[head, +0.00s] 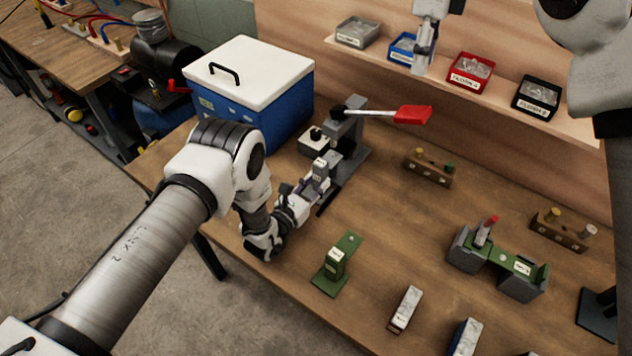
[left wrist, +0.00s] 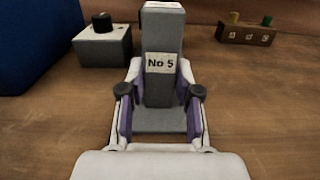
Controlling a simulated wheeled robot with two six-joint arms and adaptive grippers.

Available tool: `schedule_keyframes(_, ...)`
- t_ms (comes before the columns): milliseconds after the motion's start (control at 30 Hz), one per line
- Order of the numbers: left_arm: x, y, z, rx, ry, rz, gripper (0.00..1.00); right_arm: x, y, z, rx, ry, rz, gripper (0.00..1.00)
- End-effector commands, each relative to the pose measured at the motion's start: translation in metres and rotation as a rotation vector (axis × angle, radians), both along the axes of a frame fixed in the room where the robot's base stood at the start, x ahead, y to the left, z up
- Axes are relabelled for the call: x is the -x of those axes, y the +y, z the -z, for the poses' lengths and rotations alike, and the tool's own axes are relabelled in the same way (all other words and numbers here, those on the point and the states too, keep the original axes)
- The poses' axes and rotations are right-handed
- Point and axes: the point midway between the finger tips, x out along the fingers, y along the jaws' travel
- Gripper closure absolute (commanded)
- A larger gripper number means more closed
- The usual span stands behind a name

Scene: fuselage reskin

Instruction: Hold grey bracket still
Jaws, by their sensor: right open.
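The grey bracket (head: 321,168) stands upright on the bench, just in front of the lever press. In the left wrist view the grey bracket (left wrist: 162,35) shows a "No 5" label on its upright and a flat foot. My left gripper (head: 308,188) reaches it from the front left. In the left wrist view its purple-padded fingers (left wrist: 160,88) lie one on each side of the upright, with the tips against it. My right gripper (head: 423,62) is open and empty, pointing down in front of the bin shelf.
The lever press (head: 350,135) with a red handle (head: 412,114) stands behind the bracket. A blue cooler (head: 250,90) is at the back left. A green bracket (head: 336,268), a grey fixture (head: 500,262) and small blocks stand nearer. Bins (head: 471,69) line the shelf.

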Motion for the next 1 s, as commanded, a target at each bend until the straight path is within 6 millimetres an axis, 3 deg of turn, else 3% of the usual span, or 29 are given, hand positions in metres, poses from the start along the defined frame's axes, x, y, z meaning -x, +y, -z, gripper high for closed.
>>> schedule_keyframes(33, 0.0, 0.0, 0.0, -0.001, -0.001, 0.0, 1.0, 0.0, 0.0, 0.0, 0.0, 0.0, 0.0, 0.58)
schedule_keyframes(67, 0.0, 0.0, 0.0, -0.001, -0.001, 0.0, 1.0, 0.0, 0.0, 0.0, 0.0, 0.0, 0.0, 0.65)
schedule_keyframes(167, -0.001, 0.0, 0.0, -0.001, -0.001, 0.0, 1.0, 0.002, -0.001, 0.001, -0.007, -0.016, 0.03, 1.0)
schedule_keyframes(433, -0.001, 0.0, 0.0, 0.0, -0.001, 0.0, 1.0, 0.009, -0.005, 0.011, -0.035, -0.076, 0.144, 1.0)
schedule_keyframes(800, -0.001, 0.0, -0.001, 0.0, -0.001, 0.0, 1.0, 0.009, -0.005, 0.061, -0.034, -0.074, 0.143, 1.0)
schedule_keyframes(1000, -0.001, 0.0, -0.001, 0.0, -0.002, 0.0, 1.0, 0.008, -0.004, 0.07, -0.035, -0.077, 0.143, 1.0)
